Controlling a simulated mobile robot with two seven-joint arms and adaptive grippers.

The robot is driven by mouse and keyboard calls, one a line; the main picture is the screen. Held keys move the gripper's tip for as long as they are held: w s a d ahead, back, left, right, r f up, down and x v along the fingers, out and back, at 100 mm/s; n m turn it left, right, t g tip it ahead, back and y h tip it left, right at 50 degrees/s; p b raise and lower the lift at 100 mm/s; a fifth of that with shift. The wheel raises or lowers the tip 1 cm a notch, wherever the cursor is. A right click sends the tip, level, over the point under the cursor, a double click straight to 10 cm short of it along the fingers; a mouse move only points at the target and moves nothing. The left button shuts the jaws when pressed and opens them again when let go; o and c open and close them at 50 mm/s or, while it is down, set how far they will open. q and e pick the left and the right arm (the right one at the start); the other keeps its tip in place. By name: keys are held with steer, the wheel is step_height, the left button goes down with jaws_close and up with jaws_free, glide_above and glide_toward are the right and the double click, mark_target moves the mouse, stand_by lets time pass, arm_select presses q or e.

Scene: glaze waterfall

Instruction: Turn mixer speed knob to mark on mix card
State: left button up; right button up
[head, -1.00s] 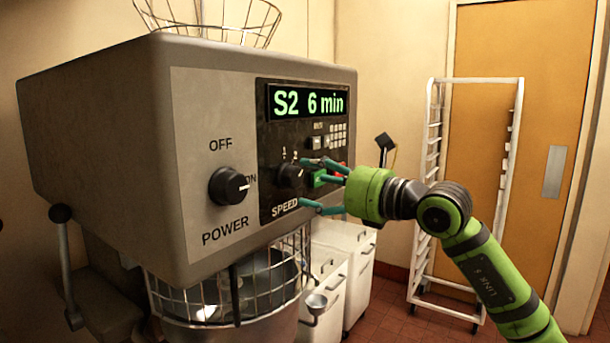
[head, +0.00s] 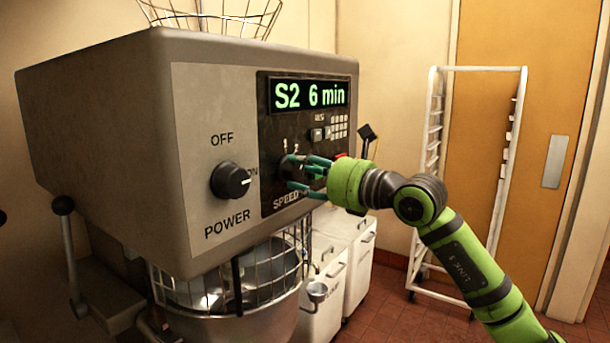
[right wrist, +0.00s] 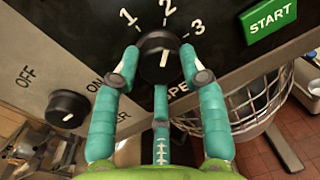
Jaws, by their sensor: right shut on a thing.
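The dark round speed knob (head: 283,167) is on the black control panel of the mixer (head: 110,120), mostly covered by my fingers in the head view. In the right wrist view the speed knob (right wrist: 160,57) has a short white line on its face, and the marks 1, 2 and 3 are printed around it. Which mark the line points to is hard to tell. My right gripper (head: 292,172) is shut on the speed knob, with teal fingers on both sides of it. The display (head: 310,95) reads "S2 6 min". My left gripper is not in view.
The power knob (head: 231,180) is left of the panel, its white line towards ON. A green START button (right wrist: 268,18) is close right of the speed knob. The wire guard (head: 250,268) and bowl lie below. A white rack (head: 432,150) stands at the right.

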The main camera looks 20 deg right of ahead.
steer(key=shift+n, duration=0.3)
steer(key=o, duration=1.1)
steer(key=shift+f, duration=0.1)
steer(key=shift+o, duration=0.2)
steer(key=v, duration=1.2)
steer(key=shift+a, duration=0.1)
